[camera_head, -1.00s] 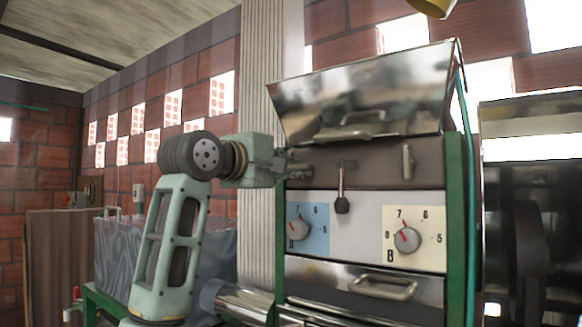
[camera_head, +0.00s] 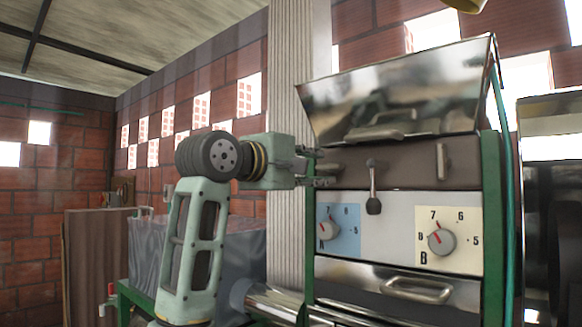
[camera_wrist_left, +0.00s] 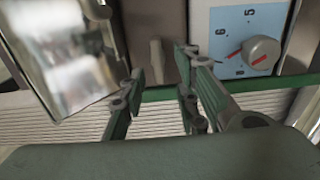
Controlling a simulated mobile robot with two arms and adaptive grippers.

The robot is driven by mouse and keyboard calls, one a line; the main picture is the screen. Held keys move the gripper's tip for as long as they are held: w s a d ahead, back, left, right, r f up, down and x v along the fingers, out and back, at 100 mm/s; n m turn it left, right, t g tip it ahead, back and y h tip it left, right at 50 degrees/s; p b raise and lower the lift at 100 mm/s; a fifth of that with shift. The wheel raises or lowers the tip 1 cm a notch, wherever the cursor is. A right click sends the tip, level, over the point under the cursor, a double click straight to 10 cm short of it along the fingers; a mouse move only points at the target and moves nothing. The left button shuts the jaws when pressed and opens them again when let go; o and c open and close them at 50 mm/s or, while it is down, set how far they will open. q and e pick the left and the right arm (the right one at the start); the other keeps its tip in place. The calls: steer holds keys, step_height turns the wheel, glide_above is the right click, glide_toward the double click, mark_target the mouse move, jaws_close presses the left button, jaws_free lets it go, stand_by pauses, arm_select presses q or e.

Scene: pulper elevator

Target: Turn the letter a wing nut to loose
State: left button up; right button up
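The grey letter A wing nut (camera_wrist_left: 157,62) shows in the left wrist view on the dark panel, beside the blue dial plate (camera_wrist_left: 247,38). It stands roughly along the picture's vertical. My left gripper (camera_wrist_left: 158,82) is open, with its fingertips on either side of the wing nut in that view; I see no clear contact. In the head view the left gripper (camera_head: 322,166) reaches the machine's left edge and hides most of this wing nut. A similar wing nut (camera_head: 442,161) sits upright above the letter B dial (camera_head: 441,239). My right gripper is not in view.
A shiny metal lid (camera_head: 405,90) stands tilted above the panel, close over the fingers. A small lever (camera_head: 373,190) hangs between the wing nuts. A drawer handle (camera_head: 416,290) is below. A pale ribbed column (camera_head: 291,60) stands behind the machine's left side.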

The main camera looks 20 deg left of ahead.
arm_select(q)
steer(key=v, duration=0.9)
steer(key=shift+s+a, duration=0.2)
steer(key=shift+f, duration=0.1)
